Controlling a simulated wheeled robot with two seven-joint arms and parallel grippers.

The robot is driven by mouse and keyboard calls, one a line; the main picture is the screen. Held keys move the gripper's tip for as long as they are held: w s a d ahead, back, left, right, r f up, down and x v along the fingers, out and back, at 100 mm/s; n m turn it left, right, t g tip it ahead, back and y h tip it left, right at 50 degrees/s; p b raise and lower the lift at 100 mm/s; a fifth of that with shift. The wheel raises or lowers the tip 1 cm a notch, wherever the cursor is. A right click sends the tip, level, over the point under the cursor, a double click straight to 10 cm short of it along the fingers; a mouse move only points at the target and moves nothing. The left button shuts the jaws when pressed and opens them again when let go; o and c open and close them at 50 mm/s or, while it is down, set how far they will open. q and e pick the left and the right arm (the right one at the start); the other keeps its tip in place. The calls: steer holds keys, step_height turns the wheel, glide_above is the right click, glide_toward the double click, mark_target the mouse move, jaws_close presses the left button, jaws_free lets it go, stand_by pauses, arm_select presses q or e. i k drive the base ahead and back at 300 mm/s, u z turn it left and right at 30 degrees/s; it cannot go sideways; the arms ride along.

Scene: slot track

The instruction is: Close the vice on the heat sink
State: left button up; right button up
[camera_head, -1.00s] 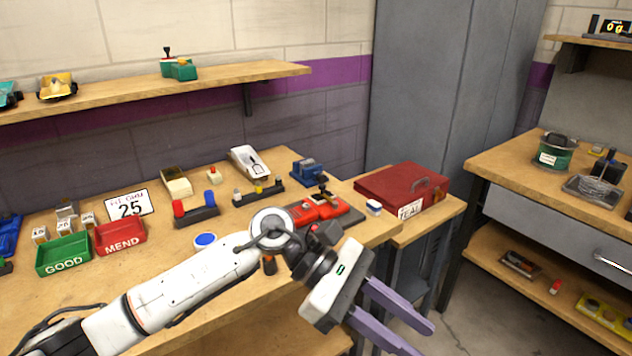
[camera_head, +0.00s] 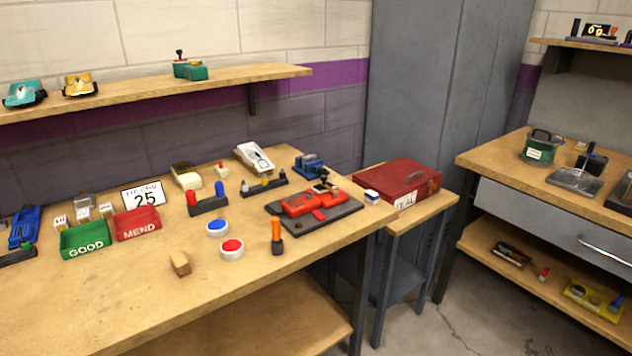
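A small blue device that looks like the vice (camera_head: 309,166) stands near the back right corner of the workbench (camera_head: 110,315). It is too small to tell how far its jaws are open or whether anything sits between them. I cannot make out the heat sink for certain. In front of the vice, a red car-like body (camera_head: 298,204) sits on a dark board (camera_head: 340,212). Neither of my grippers is in view.
A blue button (camera_head: 217,227), a red button (camera_head: 232,246), an orange-handled tool (camera_head: 276,232) and a wooden block (camera_head: 180,263) stand on the bench. Green (camera_head: 84,240) and red (camera_head: 137,223) bins are at left. A red toolbox (camera_head: 398,184) stands to the right. The bench's front is clear.

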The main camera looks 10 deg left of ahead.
mark_target(322, 171)
steer(key=u, duration=0.1)
steer(key=k, duration=0.8)
steer(key=z, duration=1)
steer(key=i, duration=1.65)
steer(key=u, duration=1.05)
